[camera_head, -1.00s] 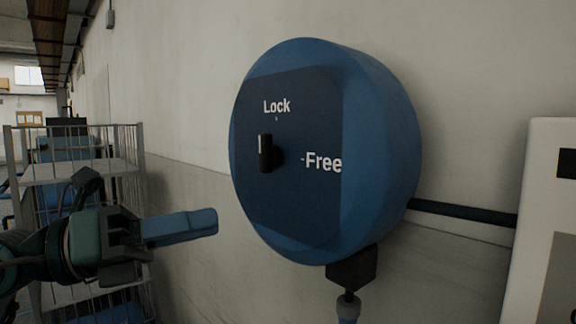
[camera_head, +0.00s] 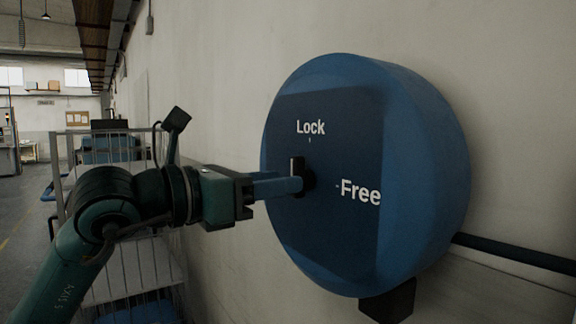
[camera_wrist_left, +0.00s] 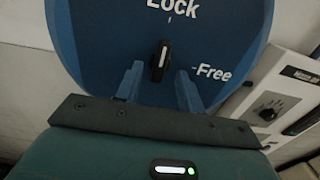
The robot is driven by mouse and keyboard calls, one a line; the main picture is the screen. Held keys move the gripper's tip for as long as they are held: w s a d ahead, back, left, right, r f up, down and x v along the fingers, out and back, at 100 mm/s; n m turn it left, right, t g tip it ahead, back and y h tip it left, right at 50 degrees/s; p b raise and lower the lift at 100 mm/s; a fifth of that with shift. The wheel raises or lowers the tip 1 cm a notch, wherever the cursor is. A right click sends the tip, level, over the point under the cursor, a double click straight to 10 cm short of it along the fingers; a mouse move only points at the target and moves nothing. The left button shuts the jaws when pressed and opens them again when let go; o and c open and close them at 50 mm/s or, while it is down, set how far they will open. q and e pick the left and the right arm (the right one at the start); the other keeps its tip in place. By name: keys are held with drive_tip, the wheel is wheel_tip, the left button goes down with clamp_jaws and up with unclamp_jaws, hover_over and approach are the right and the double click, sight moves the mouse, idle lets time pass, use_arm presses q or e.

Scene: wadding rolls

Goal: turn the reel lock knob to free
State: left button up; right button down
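The blue round reel (camera_head: 420,170) is on the wall, with a dark face plate marked "Lock" at the top and "Free" at the right. Its black lock knob (camera_head: 297,166) has a white line and points up toward "Lock". In the left wrist view the knob (camera_wrist_left: 160,60) stands between my blue fingertips (camera_wrist_left: 158,72), with a gap on both sides. My left gripper (camera_head: 297,184) is open and reaches the knob from the left in the head view, its fingers partly covering the knob's lower part. My right gripper is not in view.
A wire cage trolley (camera_head: 125,265) stands at the left along the wall. A dark pipe (camera_head: 515,252) runs right from the reel. A white box with a dial (camera_wrist_left: 270,108) is right of the reel in the wrist view.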

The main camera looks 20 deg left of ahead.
sight(298, 168)
use_arm(q)
drive_tip(key=shift+p+x, duration=0.3)
drive_tip(key=shift+x, duration=1.1)
drive_tip(key=shift+c, duration=0.2)
drive_tip(key=c, duration=0.6)
